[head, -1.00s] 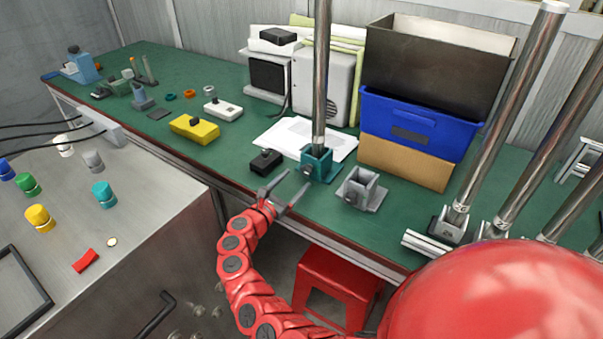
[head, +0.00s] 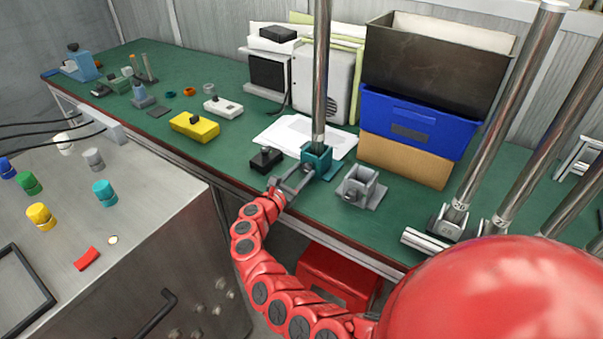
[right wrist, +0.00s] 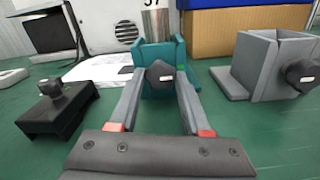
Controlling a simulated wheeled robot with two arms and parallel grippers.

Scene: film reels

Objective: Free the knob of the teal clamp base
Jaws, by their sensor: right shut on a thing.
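The teal clamp base (head: 324,163) stands on the green bench with a steel pole (head: 320,75) upright in it. The base also shows in the right wrist view (right wrist: 178,57), with its dark knob (right wrist: 159,74) facing me. My right gripper (head: 304,172) reaches the near side of the base. In the right wrist view its two grey fingers (right wrist: 160,80) lie on either side of the knob and are shut on it. In the head view the fingers mostly hide the knob. My left gripper is not in view.
A grey clamp base (head: 362,186) stands close to the right. A black clamp block (head: 266,160) lies close to the left. Paper (head: 285,135) lies behind, and a blue crate (head: 408,125) on a cardboard box stands back right. A red stool (head: 335,280) is below the bench edge.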

